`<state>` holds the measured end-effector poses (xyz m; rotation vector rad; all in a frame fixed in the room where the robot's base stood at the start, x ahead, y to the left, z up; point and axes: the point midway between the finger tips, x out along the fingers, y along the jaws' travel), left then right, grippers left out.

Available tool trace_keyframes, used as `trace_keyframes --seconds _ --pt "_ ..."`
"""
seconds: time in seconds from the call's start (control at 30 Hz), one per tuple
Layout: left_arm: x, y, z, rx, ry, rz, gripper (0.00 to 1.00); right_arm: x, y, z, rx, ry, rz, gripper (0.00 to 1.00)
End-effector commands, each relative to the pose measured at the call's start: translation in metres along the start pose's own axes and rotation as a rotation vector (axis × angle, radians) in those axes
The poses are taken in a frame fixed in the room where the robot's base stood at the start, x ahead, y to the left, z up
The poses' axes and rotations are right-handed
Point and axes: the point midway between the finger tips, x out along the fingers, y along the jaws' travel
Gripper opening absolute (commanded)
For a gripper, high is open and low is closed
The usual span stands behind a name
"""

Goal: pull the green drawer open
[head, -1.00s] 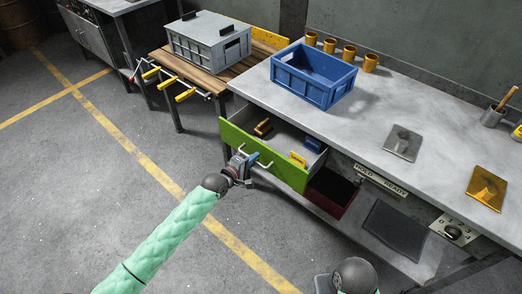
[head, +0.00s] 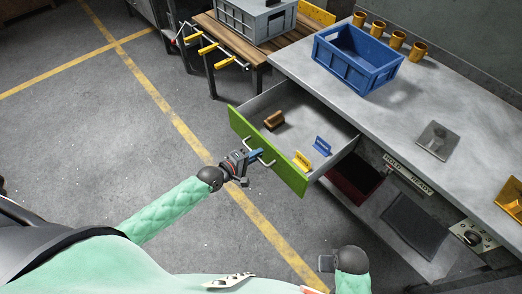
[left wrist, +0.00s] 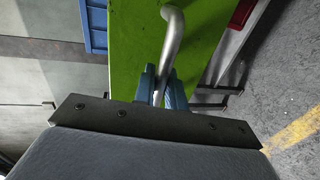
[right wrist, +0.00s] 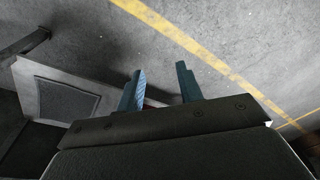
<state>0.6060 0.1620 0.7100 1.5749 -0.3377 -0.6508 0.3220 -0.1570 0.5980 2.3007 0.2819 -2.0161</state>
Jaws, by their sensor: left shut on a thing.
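The green drawer (head: 268,157) stands well out from under the grey workbench, and its inside shows. It holds a brown block-like item (head: 274,120), a yellow item (head: 302,161) and a blue item (head: 322,146). My left gripper (head: 254,155) is at the drawer's front, its blue fingers shut on the metal handle (head: 266,157). In the left wrist view the fingers (left wrist: 160,88) close around the bent handle (left wrist: 172,40) in front of the green panel (left wrist: 135,40). My right gripper (right wrist: 161,88) has its two fingers apart over the floor, with nothing between them.
A blue crate (head: 357,60) and several yellow cups (head: 394,40) stand on the workbench (head: 400,100). A dark red bin (head: 352,182) is below, right of the drawer. A wooden table (head: 228,38) with a grey crate is at the back. The floor before the drawer is clear.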

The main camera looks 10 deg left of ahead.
Motion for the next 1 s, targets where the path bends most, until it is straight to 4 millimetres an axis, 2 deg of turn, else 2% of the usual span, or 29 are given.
trace_keyframes --seconds 0.37,0.4,0.47,0.87,0.97,1.0 --pt "-0.002 -0.001 0.0 0.0 0.0 -0.001 0.0 0.001 0.001 0.001 -0.001 0.0 0.001 0.36" --pt "-0.002 -0.001 0.0 0.0 0.0 -0.001 0.18 0.001 0.001 0.001 -0.001 0.0 0.001 0.36" --pt "-0.002 -0.001 0.0 0.0 0.0 -0.001 0.3 0.001 0.001 0.001 -0.001 0.0 0.001 0.36" --pt "-0.008 -0.002 0.0 0.0 0.0 -0.001 0.3 0.002 0.0 0.002 -0.001 -0.007 0.0 0.36" --pt "-0.018 -0.003 -0.001 0.0 0.001 -0.002 0.3 -0.002 0.0 0.002 -0.001 -0.009 -0.001 0.36" --pt "-0.024 -0.003 0.0 0.0 0.0 -0.002 0.3 -0.015 -0.002 -0.001 0.002 0.0 -0.003 0.36"
